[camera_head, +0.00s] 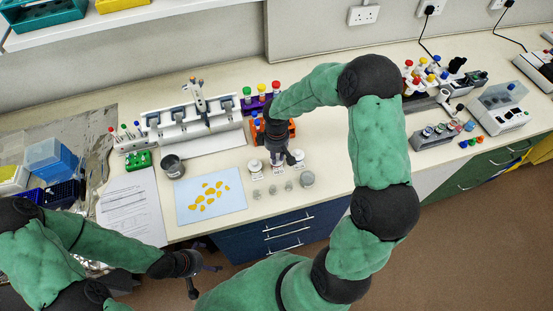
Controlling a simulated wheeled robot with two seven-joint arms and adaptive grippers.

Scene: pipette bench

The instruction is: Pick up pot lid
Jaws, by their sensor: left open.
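White labelled pots stand in a short row near the middle of the bench, among them a left pot (255,167) and a right pot (298,157). In front of them lie several small pale round pieces (273,190), possibly lids, and a larger grey round item (307,179). I cannot tell which is the pot lid. My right gripper (281,162) points down over the pot row and hides part of it; whether its fingers are apart or hold something is unclear. My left gripper (206,280) is open and empty, in front of the bench edge, away from the pots.
A blue mat (236,202) with yellow pieces lies left of the pots, beside a dark jar (174,166) and a paper sheet (130,208). A white pipette stand (227,140) and an orange rack (291,128) stand behind.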

